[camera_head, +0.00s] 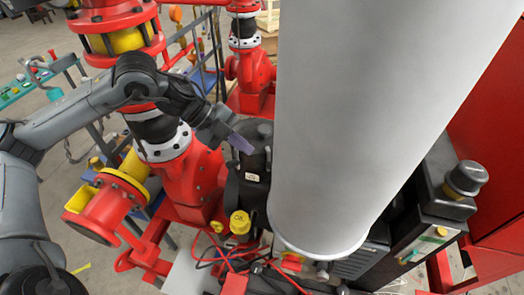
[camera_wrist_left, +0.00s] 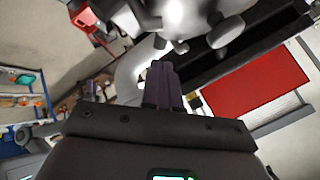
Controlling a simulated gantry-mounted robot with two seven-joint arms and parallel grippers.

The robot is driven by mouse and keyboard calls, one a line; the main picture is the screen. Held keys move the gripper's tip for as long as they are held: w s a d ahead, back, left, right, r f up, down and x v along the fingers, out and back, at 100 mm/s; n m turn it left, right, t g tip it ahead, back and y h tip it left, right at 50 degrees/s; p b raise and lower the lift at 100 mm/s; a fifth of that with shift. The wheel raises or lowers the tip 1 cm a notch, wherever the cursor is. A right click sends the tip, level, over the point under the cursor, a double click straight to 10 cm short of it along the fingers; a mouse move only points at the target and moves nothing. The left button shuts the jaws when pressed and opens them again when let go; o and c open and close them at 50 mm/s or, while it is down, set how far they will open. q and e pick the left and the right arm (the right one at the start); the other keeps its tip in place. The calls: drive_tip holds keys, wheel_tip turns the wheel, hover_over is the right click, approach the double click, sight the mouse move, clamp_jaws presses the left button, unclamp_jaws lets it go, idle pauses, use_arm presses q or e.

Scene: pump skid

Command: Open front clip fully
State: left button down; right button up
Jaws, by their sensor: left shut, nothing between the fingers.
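My left gripper (camera_head: 240,144) comes in from the left in the head view. Its purple-grey fingers are closed together and empty, close to the black pump part with a small white label (camera_head: 252,177). In the left wrist view the shut fingers (camera_wrist_left: 163,86) point up the picture toward a pale curved surface (camera_wrist_left: 132,68). I cannot make out the front clip in either view. A large white cylinder (camera_head: 375,110) fills the middle of the head view and hides what is behind it. My right gripper is not in view.
Red pump flanges and pipework (camera_head: 190,180) stand just under my left arm. A yellow cap (camera_head: 240,222) and red and black cables (camera_head: 225,255) lie below the gripper. A black unit with a round knob (camera_head: 466,178) and a red cabinet (camera_head: 495,130) are at the right.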

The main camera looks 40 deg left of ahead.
sight(271, 166)
use_arm(q)
drive_tip(key=p+x, duration=0.2)
drive_tip(key=x, duration=0.3)
drive_tip(key=shift+w+d, duration=0.1)
drive_tip(key=shift+d, duration=0.05)
drive_tip(key=shift+x, duration=0.8)
drive_tip(key=shift+f, duration=0.1)
drive_tip(key=shift+p, duration=0.4)
